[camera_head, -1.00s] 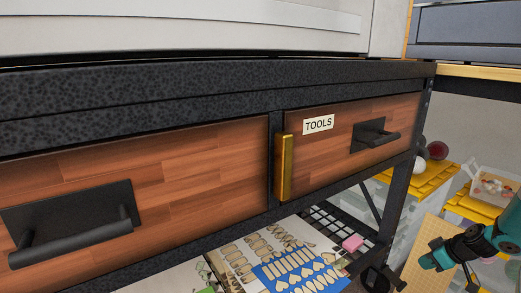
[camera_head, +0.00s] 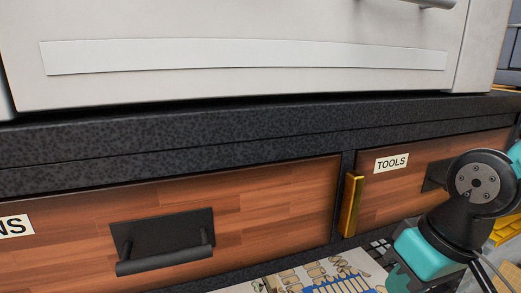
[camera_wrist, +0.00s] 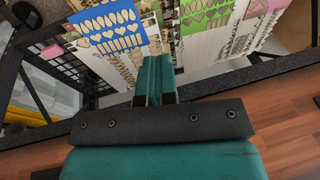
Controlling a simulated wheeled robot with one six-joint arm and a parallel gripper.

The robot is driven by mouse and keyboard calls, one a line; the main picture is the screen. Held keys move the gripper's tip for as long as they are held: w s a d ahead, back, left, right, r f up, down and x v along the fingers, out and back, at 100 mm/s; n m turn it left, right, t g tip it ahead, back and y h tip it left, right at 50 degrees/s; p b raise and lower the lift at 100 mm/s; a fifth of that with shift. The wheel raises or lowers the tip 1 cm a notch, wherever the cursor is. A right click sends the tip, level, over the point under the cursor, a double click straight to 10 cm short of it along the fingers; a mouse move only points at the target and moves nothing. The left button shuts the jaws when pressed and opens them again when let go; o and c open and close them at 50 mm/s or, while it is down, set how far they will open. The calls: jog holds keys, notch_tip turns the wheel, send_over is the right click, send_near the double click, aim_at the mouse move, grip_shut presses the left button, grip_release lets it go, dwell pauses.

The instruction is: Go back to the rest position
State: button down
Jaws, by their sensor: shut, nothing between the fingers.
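My gripper (camera_wrist: 155,97) shows in the wrist view, its teal fingers together and empty. It points toward the lower shelf with sheets of wooden cut-out shapes. In the head view my teal and black arm is at the lower right, in front of the drawer labelled TOOLS (camera_head: 430,170) and partly hiding its black handle. The fingertips are not visible in the head view.
A wooden drawer (camera_head: 270,210) with a black handle (camera_head: 165,245) is at the left, shut. A brass-coloured upright piece (camera_head: 351,205) stands between the drawers. A white cabinet (camera_head: 240,25) sits above the dark bench edge (camera_head: 240,135). Blue cut-out sheets (camera_wrist: 103,28) lie on the shelf below.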

jog(key=s+a+r+n+g+y+p, duration=0.1)
jog(key=s+a+r+n+g+p, duration=0.1)
jog(key=s+a+r+n+p, duration=0.45)
notch_tip(320, 180, up, 39)
jog(key=d+m+p, duration=0.1)
jog(key=m+p, duration=0.2)
jog(key=p, duration=3)
jog(key=shift+w+d+f, duration=0.15)
jog(key=shift+w+d, duration=0.1)
jog(key=shift+d, duration=0.1)
